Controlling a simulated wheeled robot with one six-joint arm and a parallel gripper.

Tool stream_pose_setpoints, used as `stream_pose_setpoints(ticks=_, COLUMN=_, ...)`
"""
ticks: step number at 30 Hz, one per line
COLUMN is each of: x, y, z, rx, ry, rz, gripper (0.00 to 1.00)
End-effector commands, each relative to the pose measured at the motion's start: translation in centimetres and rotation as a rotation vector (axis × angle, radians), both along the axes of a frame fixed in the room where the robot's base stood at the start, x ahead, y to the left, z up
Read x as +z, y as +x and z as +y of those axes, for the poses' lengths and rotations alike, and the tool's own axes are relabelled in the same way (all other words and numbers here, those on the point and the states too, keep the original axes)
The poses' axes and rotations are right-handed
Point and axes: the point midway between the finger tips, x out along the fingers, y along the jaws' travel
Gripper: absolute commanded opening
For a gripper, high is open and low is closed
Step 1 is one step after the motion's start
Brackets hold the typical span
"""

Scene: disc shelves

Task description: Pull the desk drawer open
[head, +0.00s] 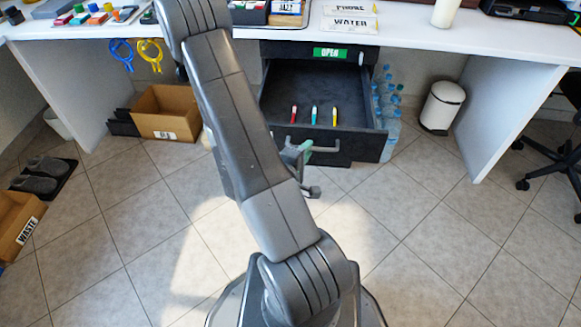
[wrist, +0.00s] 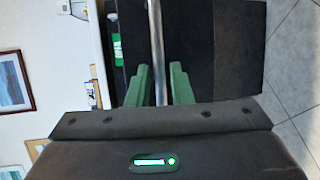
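The dark desk drawer (head: 340,92) stands pulled out from under the white desk, its inside in view. Its pale bar handle (head: 325,149) runs along the front. My gripper (head: 301,150) is at the left part of this handle, partly hidden by my arm.
Red, teal and yellow items (head: 314,115) lie in the drawer. Water bottles (head: 388,105) and a white bin (head: 442,107) stand to its right. A cardboard box (head: 168,112) is on the floor to its left. The tiled floor in front is clear.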

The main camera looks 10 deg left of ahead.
Motion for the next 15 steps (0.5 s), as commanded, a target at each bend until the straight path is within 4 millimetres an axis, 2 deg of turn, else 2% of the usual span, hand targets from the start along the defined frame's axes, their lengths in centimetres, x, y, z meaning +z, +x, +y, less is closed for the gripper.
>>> stream_pose_setpoints(ticks=15, x=1.4, y=-6.2, z=2.8, rx=0.006, ry=-0.001, rz=0.001, gripper=0.20)
